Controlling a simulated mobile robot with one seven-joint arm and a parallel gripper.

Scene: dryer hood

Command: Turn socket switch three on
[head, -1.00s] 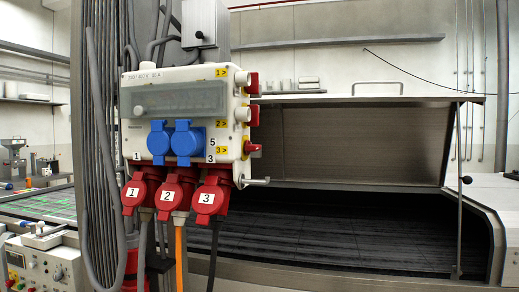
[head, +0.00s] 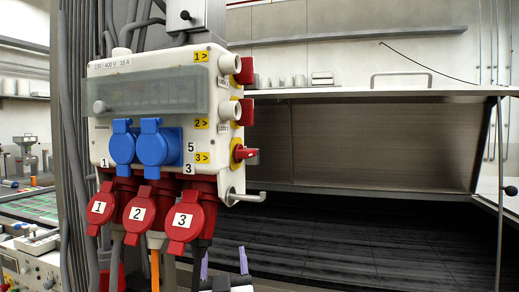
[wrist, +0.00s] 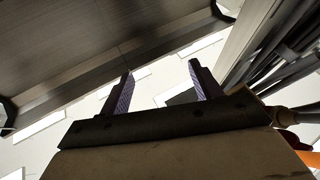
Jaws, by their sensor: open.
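Socket switch three (head: 243,153) is the lowest red rotary knob on the right side of the white socket box, beside the yellow "3 >" label. Its handle sticks out to the right and looks roughly horizontal, unlike the two upright red knobs above. The red socket three (head: 187,220) hangs below the box with a dark cable. My gripper (head: 224,263) shows at the bottom edge, below and apart from switch three. Its two purple-tipped fingers are apart and empty. The wrist view also shows my gripper (wrist: 161,72) open; the switch is not seen there.
A metal crank handle (head: 243,196) juts right from the box just under switch three. Blue sockets (head: 158,143) and red plugs with hanging cables crowd the front. The dryer hood (head: 372,145) stands behind to the right, over a dark belt.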

